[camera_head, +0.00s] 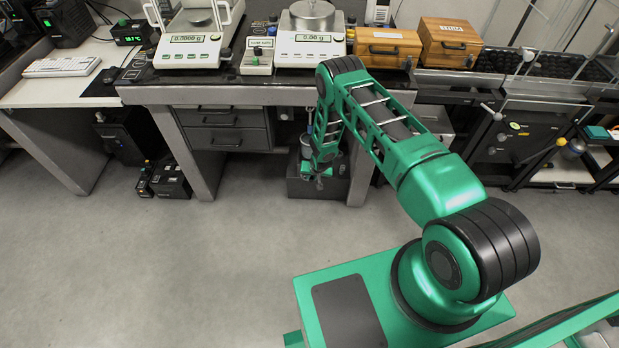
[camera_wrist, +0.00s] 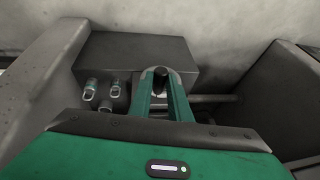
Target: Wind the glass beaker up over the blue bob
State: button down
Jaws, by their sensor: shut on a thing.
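My gripper reaches in under the weighing table and shows in the wrist view (camera_wrist: 161,82). Its two green fingers are shut on a small black knob (camera_wrist: 161,73), whose rounded end shows between the tips. What the knob belongs to is hidden behind the fingers. In the head view my arm ends low below the table, in front of a dark block. The glass beaker and the blue bob cannot be made out in either view. My arm covers most of that spot in the head view.
Small metal pieces with loops (camera_wrist: 104,94) sit left of the fingers, by a dark grey block (camera_wrist: 140,55). Table legs (camera_head: 183,150) flank the space. Two balances (camera_head: 190,40), (camera_head: 310,40) and wooden boxes (camera_head: 388,47) stand on top. The floor (camera_head: 150,260) at left is clear.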

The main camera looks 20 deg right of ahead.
jog(key=shift+s+d+f+m+t+y, duration=0.3)
jog(key=shift+d+f+t+y, duration=0.35)
jog(key=shift+y, duration=0.75)
jog(key=shift+s+d+f+m+t+y, duration=0.15)
jog(key=shift+d+f+m+t+y, duration=0.4)
jog(key=shift+y, duration=0.85)
jog(key=shift+s+d+f+m+t+y, duration=0.25)
jog(key=shift+d+f+t+y, duration=0.45)
jog(key=shift+y, duration=0.7)
jog(key=c, duration=1.6)
grip_release()
jog(key=shift+c, duration=0.2)
jog(key=shift+d, duration=0.1)
jog(key=shift+r, duration=0.1)
jog(key=v, duration=1)
jog(key=shift+s+d, duration=0.2)
jog(key=shift+d, duration=0.15)
